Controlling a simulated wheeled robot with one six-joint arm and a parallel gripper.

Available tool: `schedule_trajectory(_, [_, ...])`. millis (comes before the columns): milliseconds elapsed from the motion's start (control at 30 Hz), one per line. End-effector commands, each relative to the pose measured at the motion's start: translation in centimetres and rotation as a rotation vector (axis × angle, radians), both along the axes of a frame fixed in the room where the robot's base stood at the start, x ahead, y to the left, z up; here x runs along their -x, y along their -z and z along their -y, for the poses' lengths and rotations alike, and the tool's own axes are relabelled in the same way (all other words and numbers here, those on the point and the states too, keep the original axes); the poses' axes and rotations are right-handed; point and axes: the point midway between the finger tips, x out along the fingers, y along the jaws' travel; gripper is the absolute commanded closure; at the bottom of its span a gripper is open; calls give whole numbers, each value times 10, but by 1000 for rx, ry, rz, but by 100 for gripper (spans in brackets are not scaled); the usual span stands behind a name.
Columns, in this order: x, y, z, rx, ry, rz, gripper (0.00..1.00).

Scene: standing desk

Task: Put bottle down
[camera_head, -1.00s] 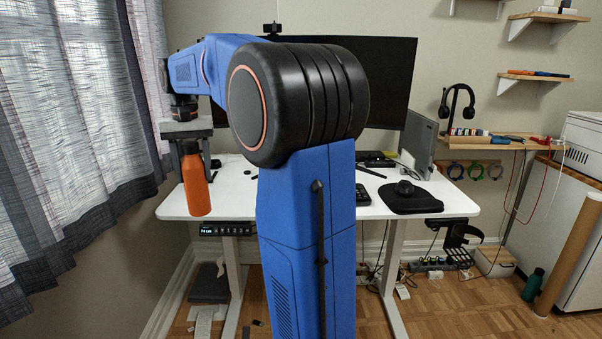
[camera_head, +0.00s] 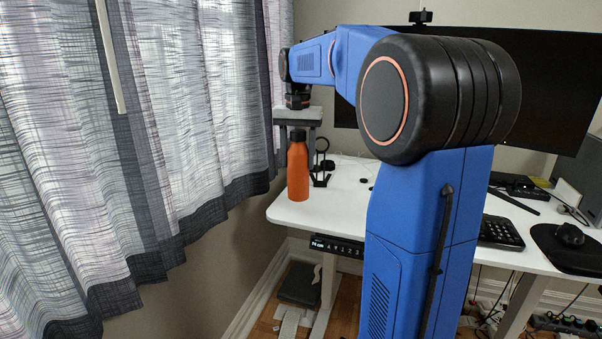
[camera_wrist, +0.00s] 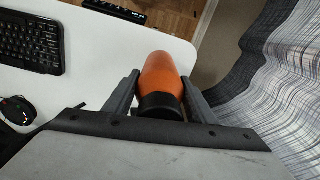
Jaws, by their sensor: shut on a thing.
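An orange bottle (camera_head: 299,172) with a dark cap hangs upright below my gripper (camera_head: 299,128) in the head view. My gripper is shut on its upper part. The bottle appears over the left front corner of the white desk (camera_head: 335,212); I cannot tell whether its base touches the top. In the wrist view the bottle (camera_wrist: 162,76) sits between the two dark fingers of my gripper (camera_wrist: 158,98), with desk surface to its left and the desk edge close by.
Grey curtains (camera_head: 170,130) hang close to the left of the desk. A black stand (camera_head: 321,165) is just right of the bottle. A keyboard (camera_wrist: 30,42) and a mouse (camera_wrist: 18,108) lie on the desk. A large monitor (camera_head: 555,100) stands at the back.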

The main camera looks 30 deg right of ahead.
Motion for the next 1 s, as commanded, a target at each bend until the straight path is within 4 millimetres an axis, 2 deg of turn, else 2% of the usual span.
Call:
schedule_trajectory(233, [0,13,0,1,0,1,100])
schedule_trajectory(500, [0,43,0,1,0,1,100])
schedule_trajectory(933, [0,48,0,1,0,1,100])
schedule_trajectory(967, [0,49,0,0,0,0,45])
schedule_trajectory(1000, [0,49,0,0,0,0,35])
